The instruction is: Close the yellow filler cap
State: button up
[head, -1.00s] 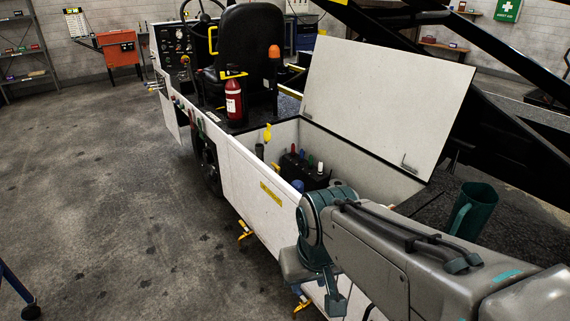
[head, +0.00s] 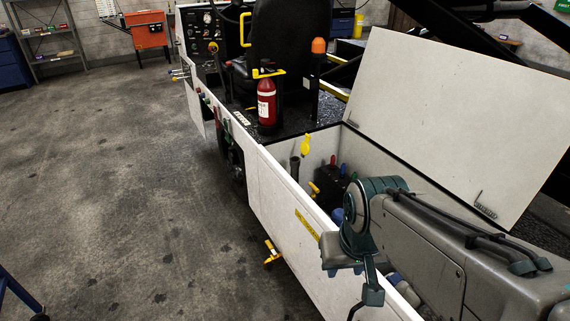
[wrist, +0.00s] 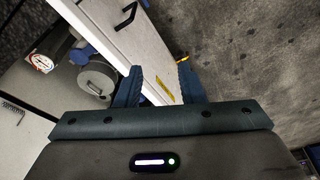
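The yellow filler cap (head: 306,144) stands raised, tilted up above a dark filler neck (head: 295,166), inside the open compartment of the white loader. The mouth of the neck looks uncovered. My gripper (wrist: 160,84) is open in the wrist view, its two blue fingers apart with nothing held between them. The white side panel (wrist: 142,45) runs behind the fingers. In the head view my gripper (head: 366,298) hangs low outside the panel, nearer to me than the cap and well apart from it. The cap cannot be made out in the wrist view.
The raised white lid (head: 450,115) stands to the right of the compartment. A dark battery-like box (head: 335,188) with coloured caps and a yellow handle (head: 314,188) lie near the neck. A red extinguisher (head: 267,103) stands behind. The floor on the left is clear.

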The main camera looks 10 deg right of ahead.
aim_at(304, 147)
jog(key=i, duration=0.1)
jog(key=u, duration=0.55)
jog(key=k, duration=0.6)
jog(key=u, duration=0.7)
jog(key=i, duration=1)
jog(key=z, duration=0.6)
jog(key=i, duration=1.25)
jog(key=z, duration=1.1)
jog(key=i, duration=0.3)
jog(key=z, duration=0.25)
